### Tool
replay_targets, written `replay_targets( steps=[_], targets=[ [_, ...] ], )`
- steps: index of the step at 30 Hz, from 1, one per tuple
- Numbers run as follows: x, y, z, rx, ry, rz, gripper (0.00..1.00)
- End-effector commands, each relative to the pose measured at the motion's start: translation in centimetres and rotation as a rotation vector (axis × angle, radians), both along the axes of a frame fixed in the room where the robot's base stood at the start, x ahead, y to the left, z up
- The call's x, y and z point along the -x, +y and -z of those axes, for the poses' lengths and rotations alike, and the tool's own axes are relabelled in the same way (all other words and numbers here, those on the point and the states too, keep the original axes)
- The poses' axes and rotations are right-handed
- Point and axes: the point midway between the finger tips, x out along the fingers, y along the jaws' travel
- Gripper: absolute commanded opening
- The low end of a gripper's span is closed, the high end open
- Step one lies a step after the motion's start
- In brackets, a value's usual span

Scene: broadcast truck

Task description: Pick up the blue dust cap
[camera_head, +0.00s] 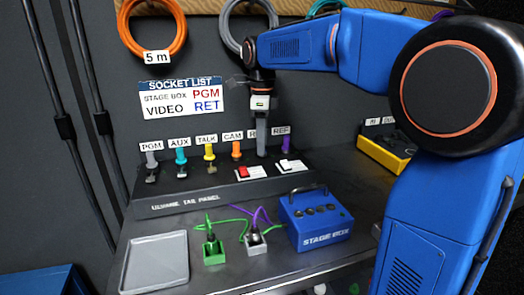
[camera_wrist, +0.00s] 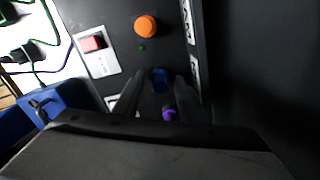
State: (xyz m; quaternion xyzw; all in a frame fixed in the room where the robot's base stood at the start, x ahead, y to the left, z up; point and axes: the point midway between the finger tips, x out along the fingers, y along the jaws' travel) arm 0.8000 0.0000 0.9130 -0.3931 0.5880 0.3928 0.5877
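The blue dust cap (camera_wrist: 160,82) shows in the wrist view as a dark blue cap on the black panel, between my fingertips. My gripper (camera_wrist: 159,76) is open, with a finger on each side of the cap and visible gaps to it. In the head view my gripper (camera_head: 262,147) points down at the cap row, between the orange cap (camera_head: 236,149) and the purple cap (camera_head: 284,148). There it hides the blue cap and part of its label.
Grey, cyan (camera_head: 181,155) and yellow (camera_head: 210,152) caps stand further left on the panel (camera_head: 200,198). A red switch (camera_head: 243,172) and a white switch (camera_head: 284,163) lie in front. The blue stage box (camera_head: 318,220) and grey tray (camera_head: 155,262) sit on the desk.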

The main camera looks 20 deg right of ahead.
Motion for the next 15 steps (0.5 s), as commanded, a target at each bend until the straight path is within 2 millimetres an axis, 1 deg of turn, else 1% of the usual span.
replay_targets(
  steps=[2,3,5,6,7,8,15],
  targets=[
    [0.00,0.00,-0.02,0.000,0.000,0.000,0.38],
    [-0.01,0.00,-0.03,0.000,0.000,0.000,0.33],
    [-0.01,0.00,-0.03,0.000,0.000,0.000,0.18],
    [-0.01,0.00,-0.04,0.000,0.000,0.000,0.09],
    [-0.01,0.00,-0.04,0.000,0.000,0.000,0.02],
    [-0.01,0.00,-0.04,0.000,0.000,0.000,0.00],
    [-0.01,0.00,-0.05,0.000,0.000,0.000,0.00]
  ],
)
